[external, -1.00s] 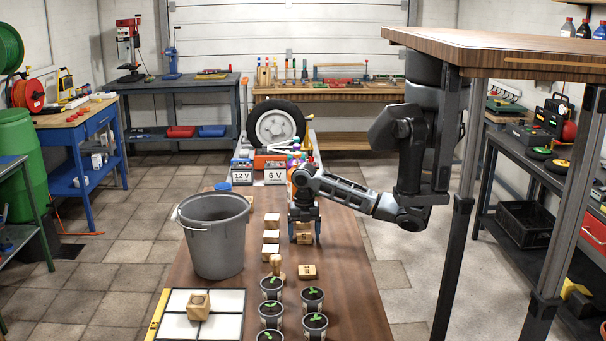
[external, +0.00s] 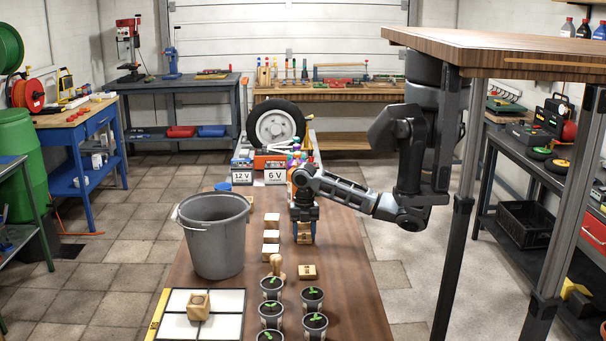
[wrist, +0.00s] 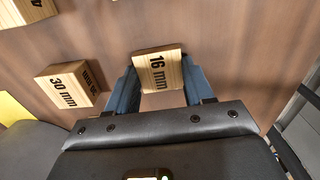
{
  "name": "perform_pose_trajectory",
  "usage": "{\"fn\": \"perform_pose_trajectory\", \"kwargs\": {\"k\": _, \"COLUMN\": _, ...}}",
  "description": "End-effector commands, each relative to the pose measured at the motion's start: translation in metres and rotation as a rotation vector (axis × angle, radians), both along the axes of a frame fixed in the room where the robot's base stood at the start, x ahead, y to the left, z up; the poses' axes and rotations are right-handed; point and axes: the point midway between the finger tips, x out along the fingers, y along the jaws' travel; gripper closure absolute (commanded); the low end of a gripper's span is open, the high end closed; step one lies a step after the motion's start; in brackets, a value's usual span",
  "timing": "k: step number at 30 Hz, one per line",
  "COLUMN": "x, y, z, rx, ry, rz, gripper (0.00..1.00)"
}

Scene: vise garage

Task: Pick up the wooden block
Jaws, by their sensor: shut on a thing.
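The wooden block marked 16 mm (wrist: 158,72) is between the two blue fingers of my gripper (wrist: 160,88) in the wrist view. The gripper is shut on it, with a finger against each side. In the external view my gripper (external: 304,241) points down over the long wooden table, and the held block (external: 304,227) shows partly between the fingers. I cannot tell whether the block touches the table.
In the wrist view, a block marked 30 mm (wrist: 62,88) lies to the left. Other blocks (external: 270,237) stand in a row left of the gripper. A grey bucket (external: 214,245), potted seedlings (external: 312,296) and a white-tiled tray (external: 226,326) share the table (external: 350,280).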

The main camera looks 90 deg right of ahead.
Motion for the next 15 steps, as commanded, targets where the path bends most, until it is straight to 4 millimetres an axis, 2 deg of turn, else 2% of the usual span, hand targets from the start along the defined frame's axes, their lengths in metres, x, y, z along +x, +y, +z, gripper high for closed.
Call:
{"fn": "perform_pose_trajectory", "kwargs": {"k": 5, "x": 0.000, "y": 0.000, "z": 0.008, "rx": -0.001, "ry": 0.000, "rz": 0.001, "gripper": 0.77}}
{"fn": "perform_pose_trajectory", "kwargs": {"k": 12, "x": 0.001, "y": 0.000, "z": 0.041, "rx": -0.004, "ry": -0.002, "rz": 0.003, "gripper": 0.77}}
{"fn": "perform_pose_trajectory", "kwargs": {"k": 15, "x": -0.017, "y": -0.011, "z": 0.050, "rx": -0.004, "ry": -0.001, "rz": -0.004, "gripper": 0.77}}
